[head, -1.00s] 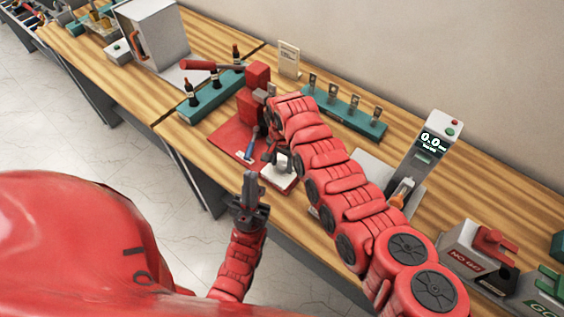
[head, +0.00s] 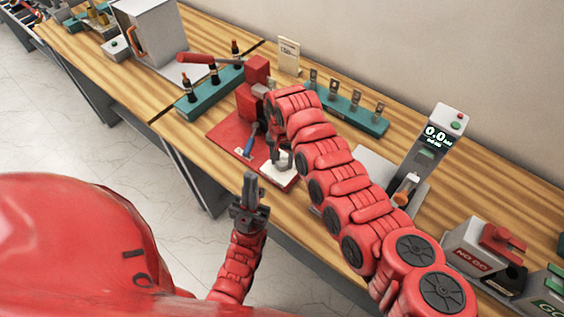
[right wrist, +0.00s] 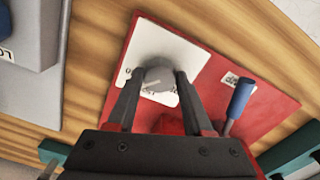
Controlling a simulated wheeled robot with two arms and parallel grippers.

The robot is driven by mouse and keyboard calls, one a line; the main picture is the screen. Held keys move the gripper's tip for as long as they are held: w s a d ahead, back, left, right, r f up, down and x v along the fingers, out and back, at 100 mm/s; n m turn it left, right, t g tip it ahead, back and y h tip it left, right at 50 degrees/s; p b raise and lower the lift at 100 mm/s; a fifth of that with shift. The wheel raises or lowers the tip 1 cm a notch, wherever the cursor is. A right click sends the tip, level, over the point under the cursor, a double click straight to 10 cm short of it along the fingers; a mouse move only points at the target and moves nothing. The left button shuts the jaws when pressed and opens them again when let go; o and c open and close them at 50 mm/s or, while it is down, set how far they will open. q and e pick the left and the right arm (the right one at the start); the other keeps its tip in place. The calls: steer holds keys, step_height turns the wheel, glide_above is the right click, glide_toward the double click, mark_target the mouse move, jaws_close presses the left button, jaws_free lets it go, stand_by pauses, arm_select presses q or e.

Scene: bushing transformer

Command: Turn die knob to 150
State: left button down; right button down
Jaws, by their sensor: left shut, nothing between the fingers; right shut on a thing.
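The die knob is a grey round knob (right wrist: 157,76) on a white dial plate (right wrist: 183,52), which also shows in the head view (head: 278,174). The plate lies on the red base (right wrist: 262,102) of the press (head: 248,104). My right gripper (right wrist: 158,82) is shut on the knob, one finger on each side. In the head view my right gripper (head: 281,152) largely hides the knob. Some dial marks show beside the knob, but they are too blurred to read. My left gripper (head: 250,183) is shut and empty in front of the table edge.
A blue-handled lever (head: 250,146) stands on the red base close to my right gripper. Green racks (head: 210,98) stand behind and left. A gauge with a display (head: 437,135) and a NO GO box (head: 473,255) stand at the right. My right arm crosses above the table.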

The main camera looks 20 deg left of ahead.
steer(key=n+b, duration=0.3)
steer(key=b, duration=0.1)
steer(key=n+b, duration=0.2)
steer(key=shift+w+f+n, duration=0.1)
steer(key=shift+f+n, duration=0.15)
steer(key=shift+n, duration=0.05)
steer(key=shift+r+n+b, duration=0.2)
steer(key=shift+n+b, duration=1.4)
steer(key=shift+b, duration=0.05)
steer(key=shift+c, duration=1.5)
jaws_free()
steer(key=shift+r, duration=0.15)
